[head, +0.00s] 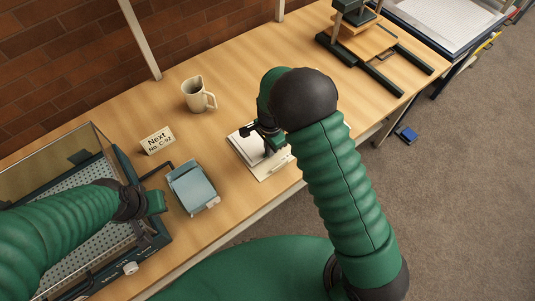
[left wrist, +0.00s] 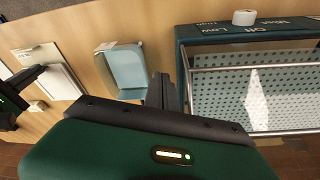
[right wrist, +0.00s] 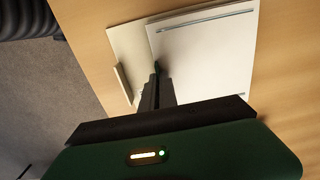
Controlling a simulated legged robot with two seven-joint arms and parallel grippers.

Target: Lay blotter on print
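A flat white sheet or board (right wrist: 205,55) with thin grey strips along two edges lies over a cream board (right wrist: 128,45) on the table. The stack also shows in the head view (head: 245,147); I cannot tell which layer is the blotter and which the print. Contact is unclear. A light-blue tray (head: 193,186) sits left of the stack. My left gripper (head: 155,203) is left of the tray; its opening is unclear.
A dark-framed case with a perforated floor (head: 85,236) stands at left. A sign (head: 158,140) and a cream jug (head: 196,95) stand behind the tray. A press (head: 368,45) is at the far right end. Bare table lies between jug and press.

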